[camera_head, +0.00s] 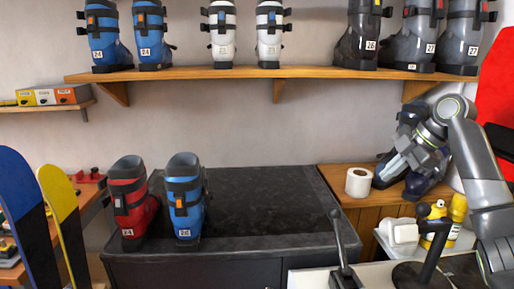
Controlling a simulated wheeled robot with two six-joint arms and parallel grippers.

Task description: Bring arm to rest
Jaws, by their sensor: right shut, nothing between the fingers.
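My right arm comes in from the right edge. Its gripper (391,172) points down and to the left, shut and empty, above the wooden counter (372,205). It overlaps a dark blue ski boot (423,186) standing there; I cannot tell whether they touch. A white paper roll (359,182) stands just left of the gripper. My left gripper is not in view.
A red boot (131,200) and a blue boot (184,200) stand at the left of the black bench (265,205), whose middle is clear. A boot shelf (280,73) runs above. Yellow bottles (457,208) and a lever (339,240) are at the lower right.

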